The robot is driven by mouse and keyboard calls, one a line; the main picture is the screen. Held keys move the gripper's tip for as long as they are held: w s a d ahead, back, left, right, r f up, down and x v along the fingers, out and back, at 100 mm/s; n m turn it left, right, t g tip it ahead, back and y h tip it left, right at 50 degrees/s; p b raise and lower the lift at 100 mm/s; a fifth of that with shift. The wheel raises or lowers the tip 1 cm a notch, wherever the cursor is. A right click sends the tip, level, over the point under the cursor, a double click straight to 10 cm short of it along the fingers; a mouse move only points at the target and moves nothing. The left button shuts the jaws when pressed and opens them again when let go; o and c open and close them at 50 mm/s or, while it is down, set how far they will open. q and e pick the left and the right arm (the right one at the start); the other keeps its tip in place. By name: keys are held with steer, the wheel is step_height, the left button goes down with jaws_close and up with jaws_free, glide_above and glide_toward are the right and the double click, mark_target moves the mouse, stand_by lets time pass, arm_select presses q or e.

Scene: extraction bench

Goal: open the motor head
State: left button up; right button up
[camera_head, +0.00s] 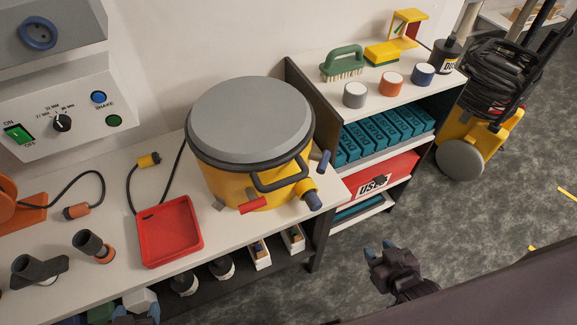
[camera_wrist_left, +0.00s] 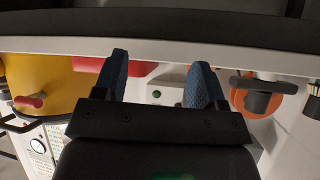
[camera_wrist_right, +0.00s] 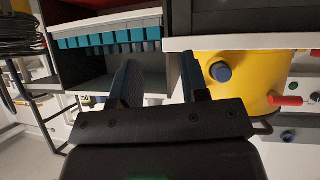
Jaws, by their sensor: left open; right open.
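The motor head is a round grey lid (camera_head: 251,120) with a dark rim, seated level on a yellow drum (camera_head: 222,185) on the bench. A dark curved handle (camera_head: 280,179) stands out at its front. A red latch tab (camera_head: 253,205) is low on the drum's front, and a blue-grey tab (camera_head: 325,161) is at its right. The drum also shows in the left wrist view (camera_wrist_left: 38,72) and right wrist view (camera_wrist_right: 250,72). My left gripper (camera_head: 136,316) is open and empty at the bench's front, partly cut off. My right gripper (camera_head: 384,254) is open and empty, right of the bench.
A red tray (camera_head: 169,232) lies left of the drum, beside orange-tipped cables and dark nozzles (camera_head: 93,246). A shelf unit (camera_head: 300,88) with teal boxes stands at right. A yellow machine (camera_head: 482,140) is on the floor. The floor around my right gripper is clear.

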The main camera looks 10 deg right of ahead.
steer(key=w+a+r+n+t+y, duration=0.1)
steer(key=w+a+r+n+y, duration=0.25)
steer(key=w+a, duration=0.2)
steer(key=m+t+y+p, duration=0.1)
steer(key=m+t+y, duration=0.55)
steer(key=m, duration=0.85)
glide_toward(287, 179)
steer(key=w+a, duration=0.1)
steer(key=w, duration=0.1)
steer(key=w+a+r+g+p, duration=0.1)
steer(key=w+a, duration=0.1)
steer(key=w, duration=0.1)
steer(key=w+a+r+g+y, duration=0.1)
steer(key=w, duration=0.2)
steer(key=shift+w+a, duration=0.2)
steer(key=shift+a, duration=0.1)
jaws_close()
